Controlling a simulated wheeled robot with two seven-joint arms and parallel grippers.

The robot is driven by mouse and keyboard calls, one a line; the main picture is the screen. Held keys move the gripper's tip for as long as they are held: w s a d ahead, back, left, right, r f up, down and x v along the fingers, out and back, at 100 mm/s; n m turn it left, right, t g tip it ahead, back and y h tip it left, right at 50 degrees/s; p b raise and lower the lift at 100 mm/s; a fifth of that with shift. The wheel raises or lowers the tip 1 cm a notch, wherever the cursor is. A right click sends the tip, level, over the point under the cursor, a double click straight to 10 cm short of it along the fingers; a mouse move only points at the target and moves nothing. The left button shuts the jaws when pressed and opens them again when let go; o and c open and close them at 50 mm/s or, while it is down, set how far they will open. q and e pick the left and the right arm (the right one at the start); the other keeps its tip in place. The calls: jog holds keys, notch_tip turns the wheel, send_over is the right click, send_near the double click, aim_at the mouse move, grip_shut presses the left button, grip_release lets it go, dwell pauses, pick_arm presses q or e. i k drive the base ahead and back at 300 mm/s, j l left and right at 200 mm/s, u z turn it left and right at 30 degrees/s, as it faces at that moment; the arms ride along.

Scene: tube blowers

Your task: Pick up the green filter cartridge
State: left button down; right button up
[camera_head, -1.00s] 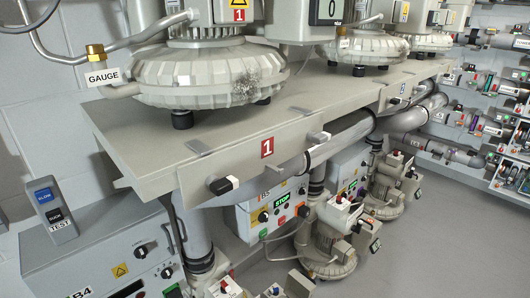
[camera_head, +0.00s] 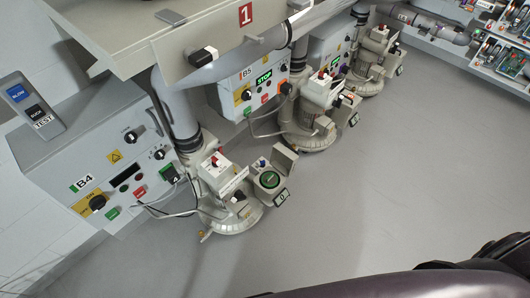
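A round green-ringed part (camera_head: 269,180), which looks like the green filter cartridge, sits in an open grey housing (camera_head: 287,160) on the front blower (camera_head: 236,219). The housing's lid stands raised at its upper right. The part is small in view, so its exact seating cannot be told. Neither of my grippers shows in the head view. A dark, shiny shape fills the bottom right corner and seems to be part of my own body.
A grey control box marked B4 (camera_head: 73,160) stands left of the front blower, with cables running between them. Box B5 (camera_head: 258,82) and more blowers (camera_head: 311,130) stand behind. A bench (camera_head: 135,30) overhangs at top left. The grey floor (camera_head: 400,170) to the right is clear.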

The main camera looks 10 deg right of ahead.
aim_at(269, 180)
jog(key=i+l+u, duration=0.1)
jog(key=u, duration=0.35)
jog(key=l+u, duration=0.65)
jog(key=u, duration=0.25)
jog(key=l+u, duration=0.25)
jog(key=u, duration=0.2)
jog(key=k+l+u, duration=0.1)
jog(key=l, duration=0.35)
jog(key=k+l+u, duration=0.15)
jog(key=l, duration=0.3)
jog(key=k+l+u, duration=0.1)
jog(key=l, duration=0.35)
jog(key=k+l+u, duration=0.15)
jog(key=l, duration=0.25)
jog(key=k+l+u, duration=0.1)
jog(key=l, duration=0.3)
jog(key=k+l+u, duration=0.15)
jog(key=l, duration=0.25)
jog(key=k+l+u, duration=0.1)
jog(key=k+l, duration=0.6)
jog(key=l, duration=0.25)
jog(key=k+l, duration=0.2)
jog(key=i+j, duration=0.3)
jog(key=j+z, duration=0.2)
jog(key=z, duration=0.2)
jog(key=i+j+z, duration=0.1)
jog(key=j+z, duration=0.35)
jog(key=z, duration=0.3)
